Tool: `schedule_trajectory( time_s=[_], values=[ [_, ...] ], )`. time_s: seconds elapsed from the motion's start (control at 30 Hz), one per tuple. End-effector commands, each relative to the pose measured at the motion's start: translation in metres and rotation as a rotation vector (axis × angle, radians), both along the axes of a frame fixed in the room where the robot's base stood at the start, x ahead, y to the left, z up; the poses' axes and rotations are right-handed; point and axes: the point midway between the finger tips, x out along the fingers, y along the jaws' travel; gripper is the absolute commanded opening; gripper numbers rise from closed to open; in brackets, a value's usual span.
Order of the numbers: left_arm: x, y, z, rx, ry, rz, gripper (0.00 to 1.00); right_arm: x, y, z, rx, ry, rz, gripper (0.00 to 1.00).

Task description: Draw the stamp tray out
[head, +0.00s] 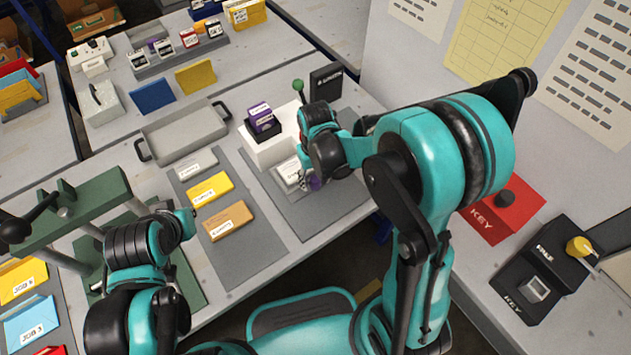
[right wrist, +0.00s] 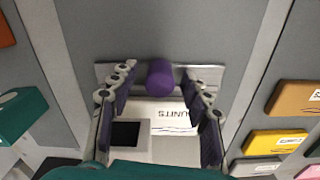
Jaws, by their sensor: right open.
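The stamp tray (head: 288,174) is a pale tray low at the front of a white block (head: 268,151). In the right wrist view I see its grey front plate (right wrist: 118,72), a purple knob (right wrist: 160,76) and a white surface marked "UNITS" (right wrist: 174,116). My right gripper (head: 311,181) is over the tray's front; in its wrist view the open fingers (right wrist: 160,92) stand on both sides of the knob, with gaps. In the head view the gripper partly hides the knob. My left gripper (head: 188,218) is at the left, its fingers unclear.
A purple stamp (head: 260,114) stands in a black holder on the white block. A green-knobbed lever (head: 299,88) and a black box (head: 325,83) are behind. A grey mat (head: 300,222) lies clear in front. Yellow and tan blocks (head: 228,220) lie to the left.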

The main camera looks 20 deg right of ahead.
Motion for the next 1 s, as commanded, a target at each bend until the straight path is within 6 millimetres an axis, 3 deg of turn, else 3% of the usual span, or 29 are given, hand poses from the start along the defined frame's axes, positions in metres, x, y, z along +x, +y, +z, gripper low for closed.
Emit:
schedule_trajectory(
  time_s=[0.3, 0.5, 0.73, 1.0],
  values=[
    [0.000, 0.000, -0.001, 0.000, 0.000, 0.000, 0.00, 0.000, 0.000, -0.004, 0.000, 0.000, 0.000, 0.48],
    [0.000, 0.000, -0.001, 0.000, 0.000, 0.000, 0.00, 0.000, 0.000, -0.004, 0.000, 0.000, 0.000, 0.00],
    [0.000, 0.000, -0.001, 0.000, 0.000, 0.000, 0.00, -0.007, -0.003, -0.003, 0.000, 0.000, -0.001, 0.00],
    [0.000, 0.000, 0.001, 0.000, 0.000, 0.000, 0.00, -0.068, -0.025, -0.003, 0.000, 0.000, -0.003, 0.00]
  ],
)
